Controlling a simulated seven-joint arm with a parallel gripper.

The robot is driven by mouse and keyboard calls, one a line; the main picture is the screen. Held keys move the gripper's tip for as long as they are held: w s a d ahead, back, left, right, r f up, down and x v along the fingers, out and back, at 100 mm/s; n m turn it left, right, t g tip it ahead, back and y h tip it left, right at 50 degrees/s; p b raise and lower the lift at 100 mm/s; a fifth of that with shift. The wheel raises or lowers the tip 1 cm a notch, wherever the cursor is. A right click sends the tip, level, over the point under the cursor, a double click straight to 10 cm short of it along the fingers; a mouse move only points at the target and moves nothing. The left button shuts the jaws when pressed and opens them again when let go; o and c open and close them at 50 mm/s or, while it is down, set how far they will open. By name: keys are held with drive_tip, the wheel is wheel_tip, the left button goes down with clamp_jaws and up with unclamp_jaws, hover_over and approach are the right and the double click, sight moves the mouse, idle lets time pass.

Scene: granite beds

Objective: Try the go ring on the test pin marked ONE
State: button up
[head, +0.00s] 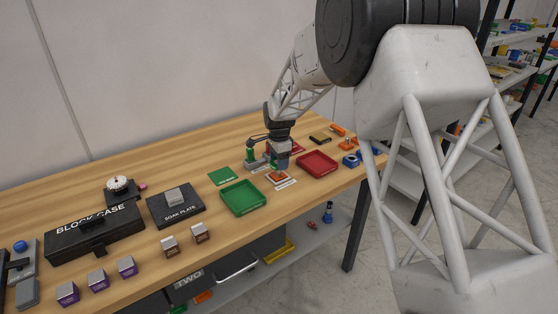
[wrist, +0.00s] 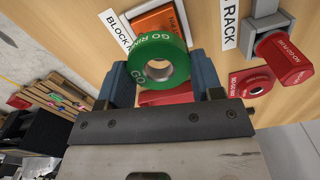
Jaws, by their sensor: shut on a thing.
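The green go ring (wrist: 142,74) is between the two blue-grey fingers of my gripper (wrist: 163,80) in the wrist view, its round hole facing the camera. My gripper is shut on it. In the head view my gripper (head: 280,160) is low over the far right part of the bench, and the ring cannot be made out there. A grey rack post (wrist: 265,25) with a red no-go piece (wrist: 285,58) stands to the right in the wrist view. I cannot make out a test pin marked ONE in either view.
A green tray (head: 243,211) and a red tray (head: 318,174) flank an orange block (wrist: 158,24) and its label card. A soak plate (head: 180,213), a black block case (head: 95,240) and several small blocks are farther left. Bare wood lies along the back.

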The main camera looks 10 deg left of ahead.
drive_tip(key=shift+f, duration=0.5)
idle(0.7)
drive_tip(key=shift+r, duration=0.4)
drive_tip(key=shift+f, duration=0.5)
idle(2.5)
drive_tip(key=shift+r, duration=0.2)
drive_tip(key=shift+r, duration=1.1)
drive_tip(key=shift+r, duration=0.75)
